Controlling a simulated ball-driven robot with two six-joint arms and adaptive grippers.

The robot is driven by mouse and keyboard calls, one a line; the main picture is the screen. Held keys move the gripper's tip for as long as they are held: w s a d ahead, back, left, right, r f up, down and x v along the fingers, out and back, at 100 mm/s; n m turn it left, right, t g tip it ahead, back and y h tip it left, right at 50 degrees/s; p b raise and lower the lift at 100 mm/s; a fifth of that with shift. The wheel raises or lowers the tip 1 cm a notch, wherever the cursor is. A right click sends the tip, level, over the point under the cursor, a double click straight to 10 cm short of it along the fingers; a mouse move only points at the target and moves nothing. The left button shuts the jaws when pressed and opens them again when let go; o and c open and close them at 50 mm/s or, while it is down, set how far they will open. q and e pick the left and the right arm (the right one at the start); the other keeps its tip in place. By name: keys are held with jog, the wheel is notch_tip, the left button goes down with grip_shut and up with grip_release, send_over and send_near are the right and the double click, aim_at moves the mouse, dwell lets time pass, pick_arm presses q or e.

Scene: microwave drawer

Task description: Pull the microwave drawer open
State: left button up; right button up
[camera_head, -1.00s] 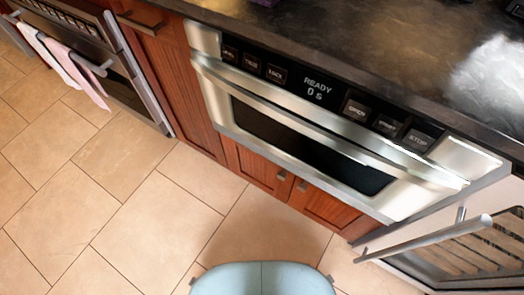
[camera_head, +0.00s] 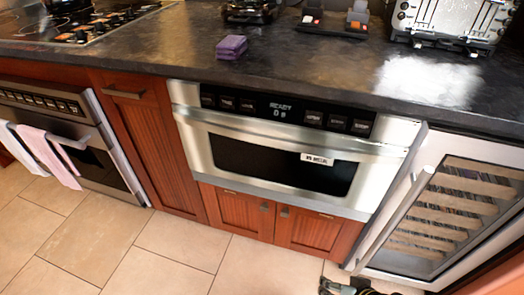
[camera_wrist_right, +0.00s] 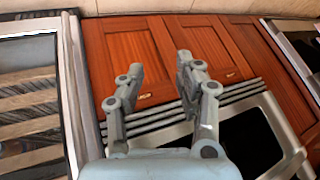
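The microwave drawer (camera_head: 277,178) is a silver front with a dark window, set under the counter, and it looks shut. Its long handle bar (camera_head: 260,137) runs across the front below the black control panel (camera_head: 290,111). The drawer front also shows upside down at the lower right of the right wrist view (camera_wrist_right: 288,135). My right gripper (camera_head: 345,287) is at the bottom edge of the head view, low in front of the cabinets and apart from the handle. In the right wrist view its fingers (camera_wrist_right: 158,68) are spread with nothing between them. My left gripper is not in view.
A glass-doored cooler (camera_head: 440,210) with wooden racks stands right of the drawer. An oven (camera_head: 95,145) with towels is at the left. Red-brown cabinet doors (camera_head: 275,220) lie below the drawer. The dark counter (camera_head: 290,72) holds a purple sponge (camera_head: 231,47) and a toaster (camera_head: 445,22).

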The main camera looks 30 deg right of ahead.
jog(key=w+r+m+t+b, duration=0.1)
jog(key=w+r+m+t, duration=0.2)
jog(key=w+r, duration=0.35)
jog(key=m+t+b, duration=0.5)
jog(key=m+t, duration=0.3)
send_near(272, 143)
jog(key=shift+h, duration=0.3)
jog(key=w, duration=0.8)
jog(key=shift+w+d, duration=0.15)
jog(key=shift+w, duration=0.95)
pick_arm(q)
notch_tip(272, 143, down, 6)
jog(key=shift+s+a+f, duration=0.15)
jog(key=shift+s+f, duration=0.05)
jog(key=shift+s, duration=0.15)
pick_arm(e)
grip_shut()
